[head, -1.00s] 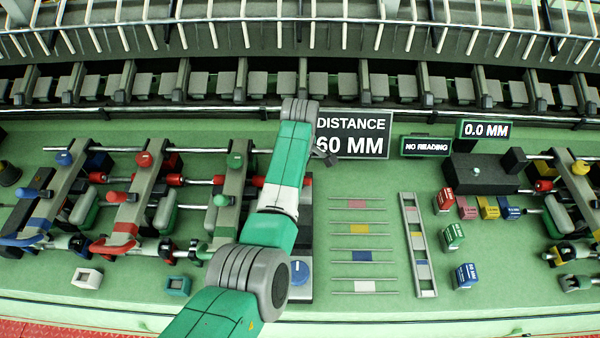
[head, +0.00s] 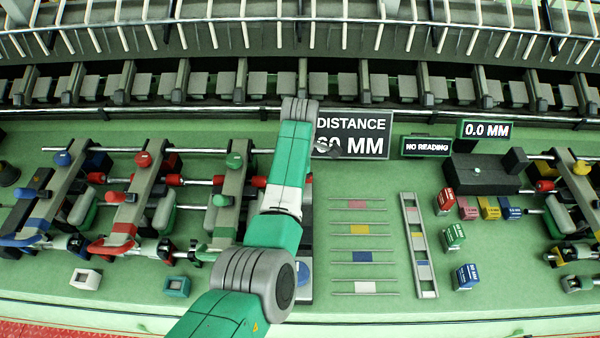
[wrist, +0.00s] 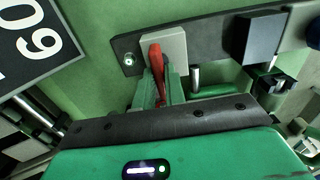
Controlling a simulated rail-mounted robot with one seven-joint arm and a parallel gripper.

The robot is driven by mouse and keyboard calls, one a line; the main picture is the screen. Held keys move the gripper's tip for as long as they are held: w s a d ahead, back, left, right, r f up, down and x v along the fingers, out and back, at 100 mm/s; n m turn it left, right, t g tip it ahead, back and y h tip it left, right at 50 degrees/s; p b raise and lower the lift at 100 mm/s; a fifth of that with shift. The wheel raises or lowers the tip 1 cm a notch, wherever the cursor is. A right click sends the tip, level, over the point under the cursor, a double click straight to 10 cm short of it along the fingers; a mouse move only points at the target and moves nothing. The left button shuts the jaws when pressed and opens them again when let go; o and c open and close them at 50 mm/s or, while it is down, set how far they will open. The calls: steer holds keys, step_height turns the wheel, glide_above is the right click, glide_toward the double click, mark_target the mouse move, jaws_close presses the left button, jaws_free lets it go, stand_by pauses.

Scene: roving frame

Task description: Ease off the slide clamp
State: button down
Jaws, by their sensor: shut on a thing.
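The slide clamp shows in the wrist view as a red lever (wrist: 156,66) on a pale grey block (wrist: 176,48), which sits on a dark slide bar (wrist: 215,38). My gripper (wrist: 158,88) has its green fingers on either side of the red lever and is shut on it. The lever points towards the gripper's palm; its lower end is partly hidden between the fingers. In the head view my arm covers most of the slide and hides the fingers. A bit of red (head: 308,181) shows just right of my arm there.
A sign (head: 352,134) behind the slide reads DISTANCE 60 MM, partly covered. Smaller displays read NO READING (head: 427,146) and 0.0 MM (head: 487,130). Clamp units with coloured handles (head: 130,205) stand left. Coloured strips (head: 360,229) and small labelled blocks (head: 466,276) lie right.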

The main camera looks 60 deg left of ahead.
steer(key=c, duration=1.5)
jaws_free()
steer(key=shift+o, duration=0.2)
steer(key=shift+r, duration=0.1)
step_height(320, 180, up, 8)
steer(key=shift+f+b, duration=0.15)
steer(key=shift+b, duration=0.25)
